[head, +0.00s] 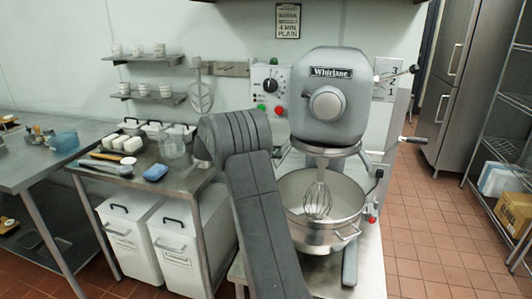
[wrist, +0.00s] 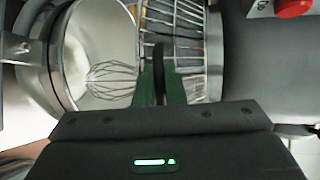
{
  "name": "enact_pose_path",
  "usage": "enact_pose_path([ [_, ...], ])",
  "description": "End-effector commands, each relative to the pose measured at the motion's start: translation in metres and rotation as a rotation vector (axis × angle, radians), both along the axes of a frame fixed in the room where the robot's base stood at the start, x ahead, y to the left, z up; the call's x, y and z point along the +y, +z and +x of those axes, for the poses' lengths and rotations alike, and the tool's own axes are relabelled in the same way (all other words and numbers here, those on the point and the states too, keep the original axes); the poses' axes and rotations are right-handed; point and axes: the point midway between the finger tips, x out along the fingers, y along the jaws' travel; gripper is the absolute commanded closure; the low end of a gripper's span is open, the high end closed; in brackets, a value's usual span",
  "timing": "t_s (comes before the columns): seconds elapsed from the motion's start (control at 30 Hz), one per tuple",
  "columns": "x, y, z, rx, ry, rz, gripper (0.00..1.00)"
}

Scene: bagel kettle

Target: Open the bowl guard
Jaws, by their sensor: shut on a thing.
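The bowl guard (wrist: 188,22) shows in the wrist view as a cage of thin metal wires between the bowl and the mixer body. My gripper (wrist: 160,76) has its green fingers shut on a dark upright bar at the guard; I take it for the guard's handle. In the head view my arm stands in front, left of the mixer (head: 330,100), and my gripper is hidden there. The steel bowl (head: 318,232) sits under the mixer head with a wire whisk (head: 317,202) hanging into it. The bowl's front looks uncovered in the head view.
A control box (head: 270,88) with red and green buttons is on the wall left of the mixer. A steel table (head: 165,180) with trays and a blue sponge (head: 155,172) stands left, with white bins (head: 175,245) below. Tiled floor (head: 430,230) is clear at right.

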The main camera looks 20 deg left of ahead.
Motion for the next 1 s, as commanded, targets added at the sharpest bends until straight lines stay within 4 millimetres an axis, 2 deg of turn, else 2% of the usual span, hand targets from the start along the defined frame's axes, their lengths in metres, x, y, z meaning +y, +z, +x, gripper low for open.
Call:
enact_pose_path([
  [0.07,-0.001,-0.001,0.0,0.001,-0.003,-0.001,1.0],
  [0.1,-0.001,-0.001,0.0,0.001,-0.003,-0.001,0.84],
  [0.13,-0.001,-0.001,0.0,0.001,-0.003,-0.001,0.82],
  [0.4,0.0,-0.001,-0.001,0.001,-0.001,-0.001,0.82],
  [0.53,0.008,0.001,-0.006,0.001,0.001,-0.001,0.82],
  [1.0,0.084,0.024,-0.064,0.0,0.001,0.001,0.82],
])
